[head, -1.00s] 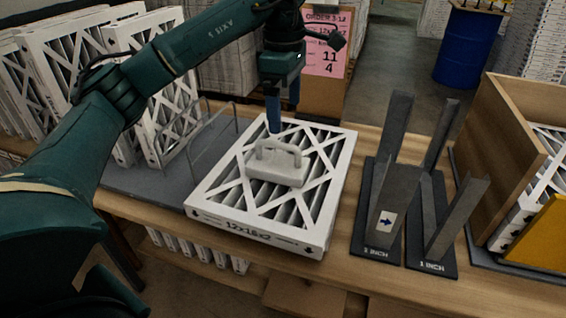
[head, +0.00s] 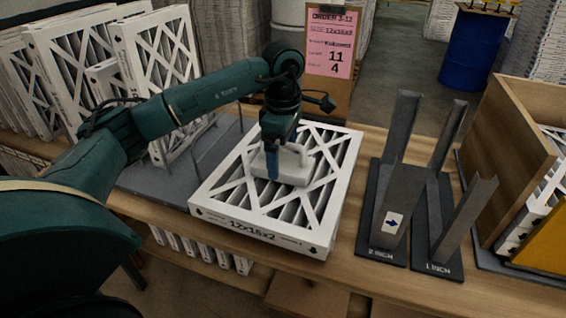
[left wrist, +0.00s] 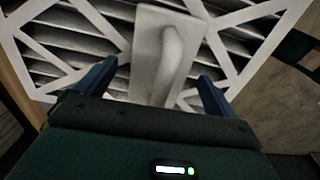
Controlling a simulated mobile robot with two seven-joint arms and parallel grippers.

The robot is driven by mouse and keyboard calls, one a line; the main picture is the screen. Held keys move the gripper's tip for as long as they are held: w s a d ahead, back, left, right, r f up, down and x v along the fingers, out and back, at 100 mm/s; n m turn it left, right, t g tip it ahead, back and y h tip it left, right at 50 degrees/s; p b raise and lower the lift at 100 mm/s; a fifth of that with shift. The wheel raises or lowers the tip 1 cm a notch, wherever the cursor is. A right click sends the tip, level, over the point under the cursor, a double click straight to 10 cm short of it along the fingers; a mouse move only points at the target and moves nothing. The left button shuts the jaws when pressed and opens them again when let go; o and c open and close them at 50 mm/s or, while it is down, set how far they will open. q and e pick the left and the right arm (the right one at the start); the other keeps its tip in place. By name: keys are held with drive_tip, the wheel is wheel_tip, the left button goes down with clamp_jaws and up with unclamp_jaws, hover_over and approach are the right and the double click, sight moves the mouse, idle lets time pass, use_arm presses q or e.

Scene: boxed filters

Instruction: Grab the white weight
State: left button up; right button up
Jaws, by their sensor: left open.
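The white weight (head: 293,168) is a block with a raised handle. It sits on top of the white-framed filter (head: 317,215) marked 12x16x2, which lies flat on the bench. My left gripper (head: 272,165) is lowered at the weight, at its left side in the head view, and partly hides it. In the left wrist view the weight (left wrist: 150,45) and its handle lie between and beyond the two blue fingers of my open left gripper (left wrist: 152,85). The fingers stand apart from it on both sides. My right gripper is not in view.
Upright filters (head: 160,60) stand in a rack at the left. Dark metal stands (head: 387,235) marked in inches are right of the filter. A wooden box (head: 505,150) is at the far right. A pink order sheet (head: 331,45) hangs behind the bench (head: 345,265).

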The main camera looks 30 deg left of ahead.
use_arm(q)
drive_tip(key=shift+f, duration=0.2)
drive_tip(key=shift+c, duration=0.5)
clamp_jaws()
drive_tip(key=shift+w+r, duration=0.1)
drive_tip(key=shift+r, duration=0.1)
idle(0.4)
